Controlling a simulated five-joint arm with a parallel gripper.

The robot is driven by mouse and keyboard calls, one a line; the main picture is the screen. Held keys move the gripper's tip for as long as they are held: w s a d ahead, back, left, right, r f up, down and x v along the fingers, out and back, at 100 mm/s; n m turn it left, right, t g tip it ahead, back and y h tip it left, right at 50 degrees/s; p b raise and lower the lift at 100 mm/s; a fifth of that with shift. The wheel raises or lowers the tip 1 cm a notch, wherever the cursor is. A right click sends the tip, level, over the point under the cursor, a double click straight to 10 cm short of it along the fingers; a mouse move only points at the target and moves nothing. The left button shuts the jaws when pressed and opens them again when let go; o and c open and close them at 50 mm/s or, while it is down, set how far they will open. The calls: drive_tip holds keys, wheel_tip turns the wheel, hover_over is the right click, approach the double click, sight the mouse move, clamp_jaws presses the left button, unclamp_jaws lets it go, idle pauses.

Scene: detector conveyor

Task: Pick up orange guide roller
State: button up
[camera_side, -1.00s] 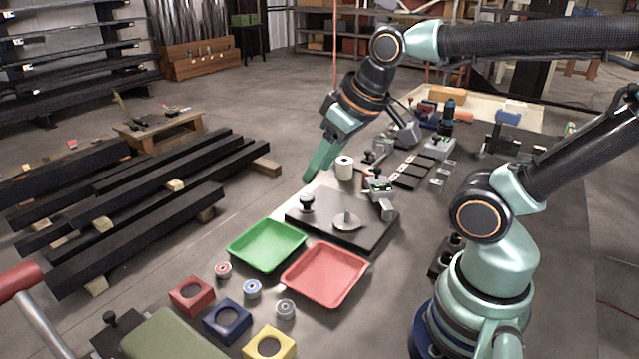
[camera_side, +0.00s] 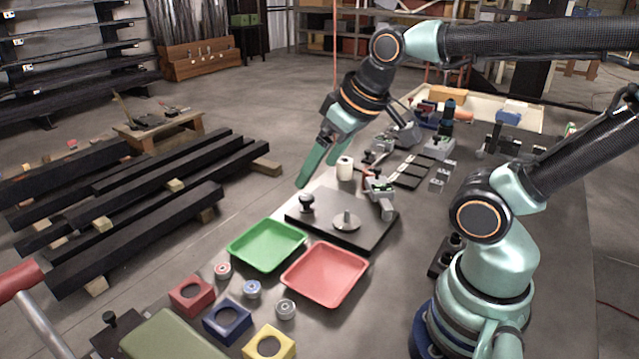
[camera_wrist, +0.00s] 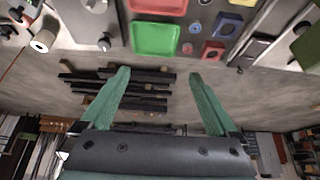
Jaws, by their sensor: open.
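An orange cylinder (camera_side: 461,116), which looks like the orange guide roller, lies at the far end of the table in the side view, by the pale tray. It is small there, and I cannot make it out in the wrist view. My gripper (camera_side: 315,174) is open and empty, in the air near the black plate's back left side in the side view. In the wrist view my gripper's (camera_wrist: 158,74) two green fingers are spread wide with nothing between them.
A green tray (camera_side: 266,263) and red tray (camera_side: 325,291) lie nearer the camera, with small rollers (camera_side: 252,289) and coloured square blocks beside them. A black plate (camera_side: 365,237) with a knob and disc, a white roll (camera_side: 344,168) and several fixtures (camera_side: 438,148) occupy the table.

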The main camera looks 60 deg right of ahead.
drive_tip(key=w+d+r+m+g+h, duration=0.15)
drive_tip(key=w+d+m, duration=0.25)
drive_tip(key=w+d, duration=0.4)
drive_tip(key=m+g+y, duration=0.2)
drive_tip(key=m+g, duration=0.2)
drive_tip(key=m, duration=0.6)
hover_over(371, 175)
drive_tip(key=w+d, duration=0.2)
wheel_tip(371, 175, down, 13)
drive_tip(key=shift+h, duration=0.25)
drive_tip(key=shift+s+d+f, duration=0.1)
drive_tip(key=shift+s+f, duration=0.1)
drive_tip(key=shift+f, duration=1.85)
drive_tip(key=shift+s+a+f, duration=0.1)
drive_tip(key=shift+s+f, duration=0.05)
drive_tip(key=shift+f, duration=1.85)
drive_tip(key=shift+s+d+f, duration=0.1)
drive_tip(key=shift+s+f, duration=0.1)
drive_tip(key=shift+f, duration=1.85)
clamp_jaws()
